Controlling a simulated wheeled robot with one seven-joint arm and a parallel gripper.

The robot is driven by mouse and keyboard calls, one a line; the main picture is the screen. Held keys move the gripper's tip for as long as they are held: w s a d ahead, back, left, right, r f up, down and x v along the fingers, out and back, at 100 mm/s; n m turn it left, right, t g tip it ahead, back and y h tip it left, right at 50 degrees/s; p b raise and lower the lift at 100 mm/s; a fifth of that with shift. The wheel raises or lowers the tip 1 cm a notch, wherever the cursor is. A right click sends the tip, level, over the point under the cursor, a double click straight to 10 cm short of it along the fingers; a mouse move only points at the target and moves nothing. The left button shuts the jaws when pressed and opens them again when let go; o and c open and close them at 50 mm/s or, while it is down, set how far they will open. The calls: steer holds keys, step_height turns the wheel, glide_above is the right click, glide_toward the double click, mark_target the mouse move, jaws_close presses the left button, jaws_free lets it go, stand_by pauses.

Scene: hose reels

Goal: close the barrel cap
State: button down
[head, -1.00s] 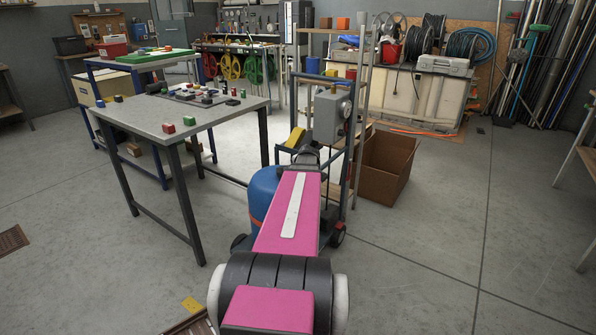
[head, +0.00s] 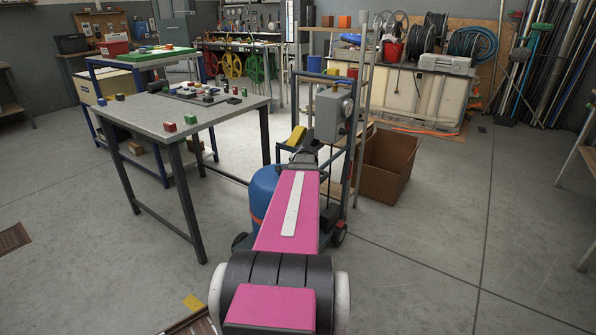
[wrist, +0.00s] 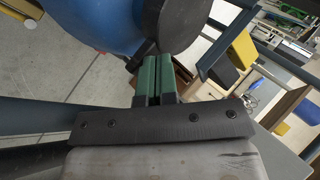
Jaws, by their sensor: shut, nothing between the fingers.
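A blue barrel (head: 263,187) with an orange band stands on a wheeled cart, partly hidden behind my pink arm in the head view. In the wrist view the barrel (wrist: 95,22) fills the top left. A dark round piece (wrist: 183,22), which may be the barrel cap, stands at an angle at its edge. My gripper (wrist: 158,60) has green fingers pressed together with nothing between them. The fingertips are right by the lower edge of the dark piece; I cannot tell whether they touch. In the head view the gripper is hidden by my arm.
A grey worktable (head: 165,118) with small coloured blocks stands to the left. A frame with a grey gauge box (head: 332,115) rises just behind the barrel. A cardboard box (head: 388,168) sits to the right. The floor at right is clear.

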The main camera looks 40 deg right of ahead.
step_height(320, 180, up, 4)
steer(key=shift+r, duration=0.1)
steer(key=s+a+r, duration=0.1)
steer(key=s+r, duration=0.3)
steer(key=s, duration=0.5)
steer(key=shift+a, duration=0.25)
steer(key=w+a+f+n+g+y, duration=0.1)
steer(key=w+a+f+n+g, duration=0.2)
steer(key=a, duration=0.9)
steer(key=w+a+f+n+g+y, duration=0.15)
steer(key=a+f+n, duration=0.45)
steer(key=a, duration=0.6)
steer(key=w+a+f+n+g+y, duration=0.1)
steer(key=w+a+f+n, duration=0.25)
steer(key=a, duration=0.95)
steer(key=s+a+f+n+g, duration=0.1)
steer(key=s+a+f+n, duration=0.1)
steer(key=a, duration=0.4)
steer(key=s+a+f+n+g, duration=0.1)
steer(key=s+a+f+n, duration=0.1)
steer(key=a+n, duration=0.2)
steer(key=a, duration=0.2)
steer(key=shift+s+a+f+h, duration=0.25)
steer(key=shift+a+f+h, duration=0.05)
steer(key=shift+a+h, duration=0.1)
steer(key=shift+d+n, duration=0.1)
steer(key=shift+n, duration=0.15)
